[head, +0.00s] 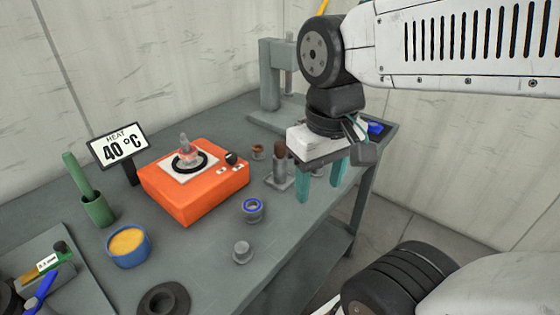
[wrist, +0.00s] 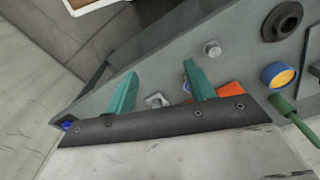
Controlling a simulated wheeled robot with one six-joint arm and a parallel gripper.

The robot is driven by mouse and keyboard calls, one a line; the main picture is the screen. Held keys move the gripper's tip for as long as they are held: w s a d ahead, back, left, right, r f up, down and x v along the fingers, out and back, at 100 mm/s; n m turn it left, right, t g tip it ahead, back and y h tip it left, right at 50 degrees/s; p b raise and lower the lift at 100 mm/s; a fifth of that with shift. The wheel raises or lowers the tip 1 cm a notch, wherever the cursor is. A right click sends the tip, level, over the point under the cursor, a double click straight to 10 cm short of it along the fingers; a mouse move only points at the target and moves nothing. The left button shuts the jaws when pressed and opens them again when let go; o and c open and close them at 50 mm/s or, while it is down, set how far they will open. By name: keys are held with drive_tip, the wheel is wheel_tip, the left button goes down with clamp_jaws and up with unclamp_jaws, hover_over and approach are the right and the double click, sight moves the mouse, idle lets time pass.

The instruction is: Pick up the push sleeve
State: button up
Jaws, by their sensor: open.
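I cannot tell for sure which part is the push sleeve. A short grey stepped cylinder (head: 242,252) stands near the bench's front edge; it also shows in the wrist view (wrist: 211,48). A blue-rimmed ring (head: 252,210) lies behind it. A brown-topped cylinder (head: 280,152) stands upright in a grey block (head: 281,181), and a small brown ring (head: 258,151) lies beside it. My gripper (head: 321,183) has teal fingers pointing down, apart and empty, to the right of these parts. In the wrist view my gripper (wrist: 161,72) is open too.
An orange heater (head: 194,191) with a 40 °C sign (head: 121,146) stands mid-bench. A blue cup (head: 128,247) of yellow stuff, a green holder (head: 97,210) and a black flanged ring (head: 163,300) are left. A grey press (head: 269,75) stands behind. Bench between heater and front edge is mostly free.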

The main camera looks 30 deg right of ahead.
drive_tip(key=w+d+f+m+g, duration=0.1)
drive_tip(key=w+d+m, duration=0.3)
drive_tip(key=w+m, duration=0.85)
drive_tip(key=m, duration=0.8)
hover_over(280, 143)
drive_tip(key=shift+a, duration=0.2)
drive_tip(key=shift+w+r+m+t, duration=0.1)
drive_tip(key=shift+r+m+t, duration=0.15)
drive_tip(key=shift+m, duration=0.4)
drive_tip(key=shift+f+m, duration=0.25)
drive_tip(key=shift+m, duration=0.35)
drive_tip(key=f, duration=0.7)
drive_tip(key=shift+d+f, duration=0.2)
drive_tip(key=shift+f, duration=0.05)
clamp_jaws()
